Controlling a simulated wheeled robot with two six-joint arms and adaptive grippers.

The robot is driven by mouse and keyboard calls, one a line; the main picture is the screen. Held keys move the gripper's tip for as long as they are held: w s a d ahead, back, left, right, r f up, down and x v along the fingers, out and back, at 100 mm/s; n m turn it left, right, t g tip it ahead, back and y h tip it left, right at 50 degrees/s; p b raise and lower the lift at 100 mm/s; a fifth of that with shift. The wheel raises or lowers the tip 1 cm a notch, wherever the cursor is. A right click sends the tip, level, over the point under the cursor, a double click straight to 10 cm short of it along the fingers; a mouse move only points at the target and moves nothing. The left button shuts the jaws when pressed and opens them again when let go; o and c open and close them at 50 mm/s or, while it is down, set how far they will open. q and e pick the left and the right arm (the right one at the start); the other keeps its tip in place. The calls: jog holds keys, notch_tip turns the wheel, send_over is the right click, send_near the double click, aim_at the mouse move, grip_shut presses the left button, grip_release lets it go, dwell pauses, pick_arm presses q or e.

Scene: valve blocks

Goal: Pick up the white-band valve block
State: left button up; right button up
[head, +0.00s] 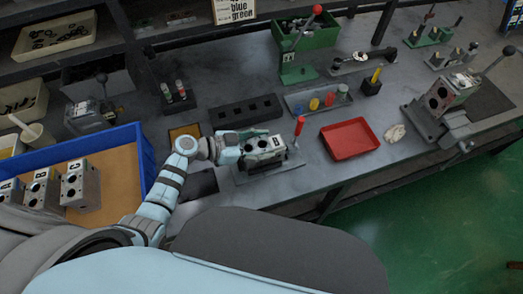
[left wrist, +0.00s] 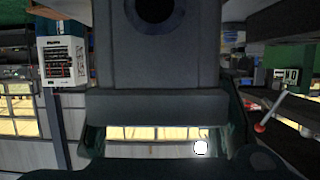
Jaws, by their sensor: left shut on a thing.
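A grey valve block (head: 262,150) with round bores and a pale label with a dark letter sits at the fixture plate (head: 262,172) in the middle of the bench. I cannot tell whether it has lifted clear of the plate. My left gripper (head: 247,146) is shut on this block from its left side. In the left wrist view, dark parts close to the camera fill the middle and hide most of the grip. Several similar grey blocks (head: 80,187) with pale labels stand in the blue-walled bin (head: 135,134) at the left. My right gripper is not in view.
A red-handled lever (head: 299,127) rises just right of the held block. A red tray (head: 349,138) lies further right. A black slotted rack (head: 245,111) and a tray of coloured caps (head: 318,100) lie behind. A clamp fixture (head: 440,105) stands at the right.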

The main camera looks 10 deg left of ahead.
pick_arm(q)
grip_shut()
jog(key=shift+w, duration=0.1)
jog(key=shift+r, duration=0.15)
